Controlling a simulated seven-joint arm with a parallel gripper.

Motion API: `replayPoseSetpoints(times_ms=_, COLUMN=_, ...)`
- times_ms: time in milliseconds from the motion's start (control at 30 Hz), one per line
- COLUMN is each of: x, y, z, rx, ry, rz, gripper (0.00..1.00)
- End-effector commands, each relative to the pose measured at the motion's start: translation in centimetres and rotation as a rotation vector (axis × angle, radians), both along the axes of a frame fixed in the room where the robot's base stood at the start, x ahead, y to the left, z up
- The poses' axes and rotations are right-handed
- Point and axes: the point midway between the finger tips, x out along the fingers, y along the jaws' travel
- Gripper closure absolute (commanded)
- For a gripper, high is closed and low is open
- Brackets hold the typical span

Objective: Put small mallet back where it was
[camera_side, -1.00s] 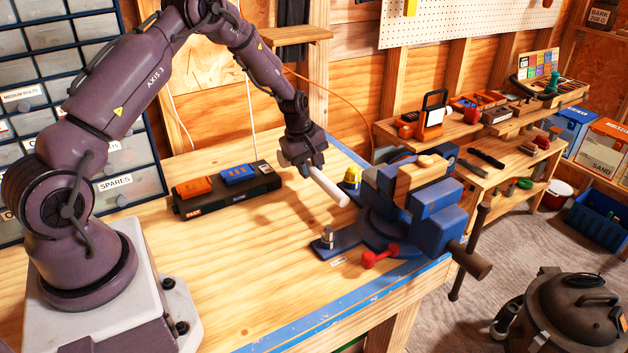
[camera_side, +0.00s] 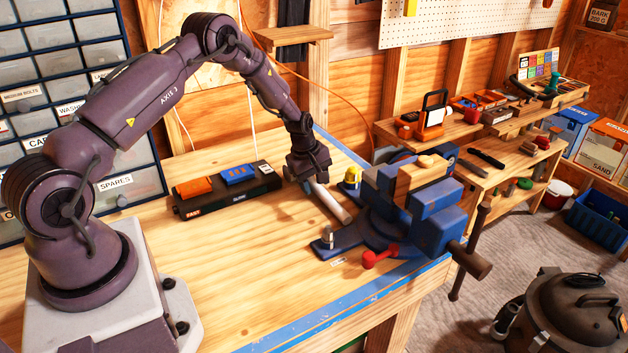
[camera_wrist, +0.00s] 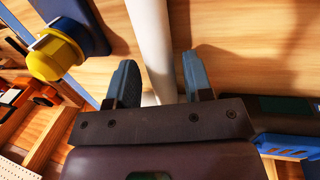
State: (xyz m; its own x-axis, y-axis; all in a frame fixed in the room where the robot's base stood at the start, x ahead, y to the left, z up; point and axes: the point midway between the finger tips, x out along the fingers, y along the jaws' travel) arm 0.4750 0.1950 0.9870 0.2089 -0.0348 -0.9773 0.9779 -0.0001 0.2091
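A pale white cylindrical rod (camera_side: 331,205), which I take to be the small mallet, slants low over the bench beside the blue vise base. I cannot tell whether it touches the wood. Its far end is hidden under my gripper (camera_side: 313,183), and no mallet head is clear. In the wrist view the rod (camera_wrist: 151,40) runs between the two fingers of my gripper (camera_wrist: 160,75). The fingers stand apart on either side of it, with a narrow gap showing at the right finger.
A yellow-capped part (camera_side: 352,178) stands near the rod. A black tray with orange and blue boxes (camera_side: 228,190) lies on the left. The front of the bench (camera_side: 230,270) is clear.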

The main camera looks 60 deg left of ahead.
Motion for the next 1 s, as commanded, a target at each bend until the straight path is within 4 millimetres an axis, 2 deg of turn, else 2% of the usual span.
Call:
replayPoseSetpoints(times_ms=367, x=0.0, y=0.0, z=0.5, rx=0.001, ry=-0.001, rz=-0.001, gripper=0.46)
replayPoseSetpoints(times_ms=467, x=-0.2, y=0.1, z=1.7, rx=0.002, ry=-0.003, rz=0.001, gripper=0.46)
replayPoseSetpoints(times_ms=800, x=-1.7, y=0.3, z=8.7, rx=0.002, ry=-0.003, rz=0.000, gripper=0.46)
replayPoseSetpoints(times_ms=1000, x=-2.3, y=0.4, z=11.3, rx=0.002, ry=-0.001, rz=-0.001, gripper=0.46)
